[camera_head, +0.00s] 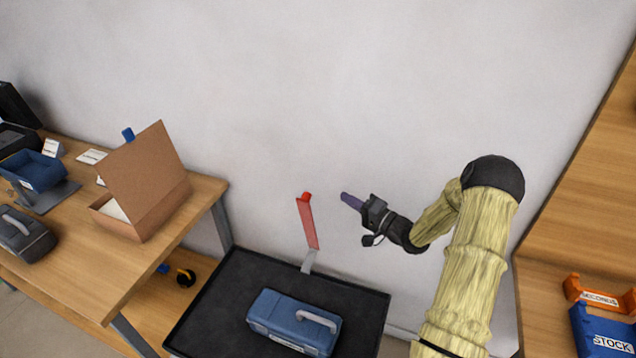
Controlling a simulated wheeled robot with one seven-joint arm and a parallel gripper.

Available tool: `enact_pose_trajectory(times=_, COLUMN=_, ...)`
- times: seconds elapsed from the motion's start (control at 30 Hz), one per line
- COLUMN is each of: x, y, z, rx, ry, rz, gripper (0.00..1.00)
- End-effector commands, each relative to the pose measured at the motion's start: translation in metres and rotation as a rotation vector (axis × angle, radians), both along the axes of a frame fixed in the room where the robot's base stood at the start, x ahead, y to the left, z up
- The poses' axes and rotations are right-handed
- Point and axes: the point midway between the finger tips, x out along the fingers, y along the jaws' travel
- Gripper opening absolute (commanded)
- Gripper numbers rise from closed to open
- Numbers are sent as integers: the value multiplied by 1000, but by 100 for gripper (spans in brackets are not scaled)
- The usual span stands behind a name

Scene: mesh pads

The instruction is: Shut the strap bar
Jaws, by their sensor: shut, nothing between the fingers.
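The strap bar (308,223) is a red bar with a brighter red tip, standing nearly upright and leaning slightly left. A grey bracket (308,261) joins its foot to the back edge of a black tray (208,304). A blue case (294,322) with a grey handle sits on the tray, in front of the bar. My gripper (346,197) is to the right of the bar's upper part, fingers pointing left and shut on nothing. A gap shows between the fingertips and the bar.
Wooden shelving (585,170) stands at the right, with an orange bin (598,293) and a blue STOCK bin (603,335). A plain wall is behind.

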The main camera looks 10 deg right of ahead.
Motion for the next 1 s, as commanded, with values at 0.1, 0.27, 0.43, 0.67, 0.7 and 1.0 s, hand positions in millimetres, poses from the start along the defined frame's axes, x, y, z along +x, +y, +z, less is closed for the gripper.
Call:
enact_pose_trajectory(times=0.1, x=-2, y=-2, z=4, rx=34, ry=-10, rz=11, gripper=0)
enact_pose_trajectory(times=0.27, x=-2, y=-2, z=3, rx=32, ry=-9, rz=11, gripper=0)
enact_pose_trajectory(times=0.43, x=0, y=0, z=3, rx=31, ry=-8, rz=11, gripper=0)
enact_pose_trajectory(times=0.67, x=17, y=14, z=6, rx=30, ry=-8, rz=12, gripper=0)
enact_pose_trajectory(times=0.7, x=22, y=18, z=7, rx=31, ry=-9, rz=13, gripper=0)
enact_pose_trajectory(times=1.0, x=60, y=47, z=11, rx=30, ry=-9, rz=12, gripper=0)
